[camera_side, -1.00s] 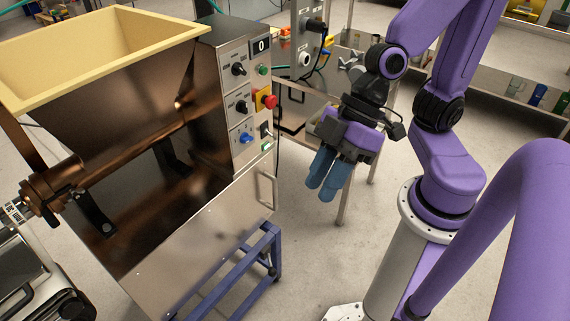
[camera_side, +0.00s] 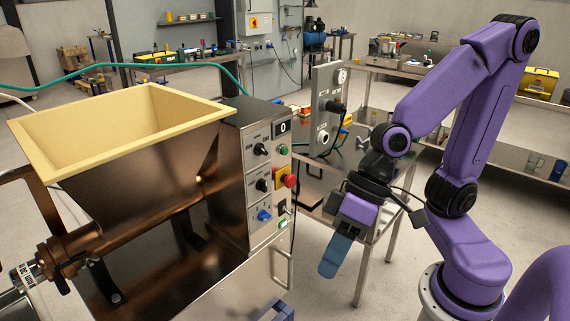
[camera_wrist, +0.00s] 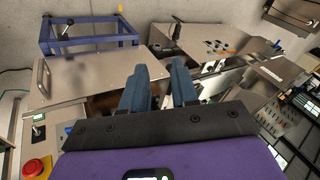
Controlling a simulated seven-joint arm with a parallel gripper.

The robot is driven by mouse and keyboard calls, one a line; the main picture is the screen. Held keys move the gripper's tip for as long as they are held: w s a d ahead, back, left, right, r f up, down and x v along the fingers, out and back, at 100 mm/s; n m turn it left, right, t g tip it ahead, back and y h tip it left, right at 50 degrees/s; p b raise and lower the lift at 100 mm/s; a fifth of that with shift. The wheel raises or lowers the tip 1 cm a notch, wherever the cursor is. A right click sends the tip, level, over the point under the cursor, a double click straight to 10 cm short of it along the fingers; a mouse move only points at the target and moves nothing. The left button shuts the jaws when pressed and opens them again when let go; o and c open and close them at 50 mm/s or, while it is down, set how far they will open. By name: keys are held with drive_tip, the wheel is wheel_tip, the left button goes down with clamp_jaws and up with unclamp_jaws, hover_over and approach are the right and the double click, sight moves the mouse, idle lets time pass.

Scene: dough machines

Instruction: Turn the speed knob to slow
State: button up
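The control panel (camera_side: 268,190) of the dough machine has two black knobs, an upper one (camera_side: 262,149) and a middle one (camera_side: 262,185), and a blue knob (camera_side: 264,216) below. Their labels are too small to read, so I cannot tell which sets the speed. A display (camera_side: 282,127) reads 0. My gripper (camera_side: 330,270) hangs right of the panel, apart from it, with its blue fingers pointing down. In the wrist view my gripper (camera_wrist: 160,72) has a gap between its two fingers and nothing held there. The black knobs are not clear in the wrist view.
A red stop button (camera_side: 288,179) sticks out beside the middle knob; it also shows in the wrist view (camera_wrist: 37,168). The yellow-rimmed hopper (camera_side: 40,160) is left of the panel. A metal table (camera_side: 370,236) with a grey control box (camera_side: 325,110) stands behind my gripper.

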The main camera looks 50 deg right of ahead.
drive_tip(key=w+a+r+m+t+y, duration=0.2)
drive_tip(key=w+a+r+m+t, duration=0.15)
drive_tip(key=w+m, duration=0.3)
drive_tip(key=m+t+h, duration=0.8)
drive_tip(key=m+h, duration=0.5)
drive_tip(key=m, duration=1.6)
approach(264, 151)
drive_tip(key=w, duration=0.1)
drive_tip(key=shift+d+x, duration=0.2)
drive_tip(key=shift+x, duration=3.05)
drive_tip(key=shift+d+f, duration=0.1)
drive_tip(key=shift+f, duration=0.15)
drive_tip(key=shift+c, duration=0.6)
clamp_jaws()
drive_tip(key=shift+a+f+n+t+h, duration=0.15)
drive_tip(key=shift+n+t+h, duration=0.15)
drive_tip(key=shift+n, duration=0.3)
drive_tip(key=shift+a+f+n+t+h, duration=0.1)
drive_tip(key=shift+n+t+h, duration=0.2)
drive_tip(key=shift+n, duration=0.25)
drive_tip(key=shift+c, duration=0.4)
unclamp_jaws()
drive_tip(key=shift+n, duration=0.4)
drive_tip(key=shift+o, duration=1)
drive_tip(key=shift+r, duration=0.1)
drive_tip(key=v, duration=0.6)
